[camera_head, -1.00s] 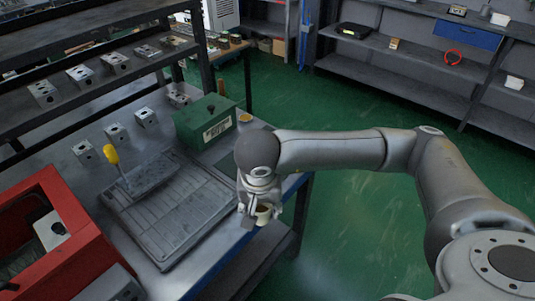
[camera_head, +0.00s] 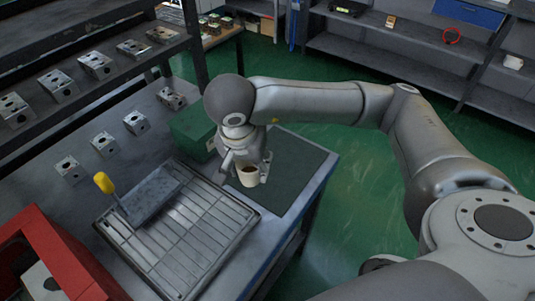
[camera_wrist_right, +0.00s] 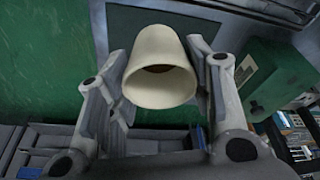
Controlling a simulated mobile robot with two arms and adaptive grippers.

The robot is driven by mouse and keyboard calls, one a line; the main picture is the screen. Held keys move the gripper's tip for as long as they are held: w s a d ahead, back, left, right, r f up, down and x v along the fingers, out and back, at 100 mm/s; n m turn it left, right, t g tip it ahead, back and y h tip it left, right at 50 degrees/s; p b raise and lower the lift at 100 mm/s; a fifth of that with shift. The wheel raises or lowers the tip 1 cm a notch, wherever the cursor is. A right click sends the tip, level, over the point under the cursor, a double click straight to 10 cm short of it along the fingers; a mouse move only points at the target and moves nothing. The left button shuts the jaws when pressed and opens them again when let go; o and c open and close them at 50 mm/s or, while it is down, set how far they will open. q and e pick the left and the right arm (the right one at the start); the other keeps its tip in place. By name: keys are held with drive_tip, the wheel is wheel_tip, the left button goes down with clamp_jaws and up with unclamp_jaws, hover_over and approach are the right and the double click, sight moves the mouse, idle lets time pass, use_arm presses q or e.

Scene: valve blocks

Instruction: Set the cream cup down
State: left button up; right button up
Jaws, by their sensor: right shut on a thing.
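My left gripper is not in view.
A slatted metal tray (camera_head: 215,215) with a yellow-handled tool (camera_head: 150,195) lies to the left. A green box (camera_head: 190,128) stands behind the gripper. Several valve blocks (camera_head: 103,143) line the bench and shelf. A red bin (camera_head: 62,250) is at lower left. The mat's right part is clear.

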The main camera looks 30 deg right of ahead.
drive_tip(key=w+d+f+p, duration=0.1)
drive_tip(key=w+d+f, duration=0.1)
drive_tip(key=d+f, duration=0.1)
drive_tip(key=w+d+f+p, duration=0.1)
drive_tip(key=w+d+f, duration=0.1)
drive_tip(key=d+f, duration=0.1)
drive_tip(key=w+d+f+p, duration=0.1)
drive_tip(key=w+d+f, duration=0.2)
drive_tip(key=d, duration=0.1)
drive_tip(key=shift+d+p, duration=0.25)
drive_tip(key=shift+p, duration=0.15)
drive_tip(key=shift+a+p+x, duration=0.1)
drive_tip(key=shift+p+x, duration=0.25)
drive_tip(key=shift+x, duration=0.25)
drive_tip(key=shift+a+p+x, duration=0.15)
drive_tip(key=shift+p+x, duration=0.2)
drive_tip(key=shift+x, duration=0.3)
drive_tip(key=shift+d+f, duration=0.1)
drive_tip(key=shift+f, duration=0.5)
drive_tip(key=o, duration=1)
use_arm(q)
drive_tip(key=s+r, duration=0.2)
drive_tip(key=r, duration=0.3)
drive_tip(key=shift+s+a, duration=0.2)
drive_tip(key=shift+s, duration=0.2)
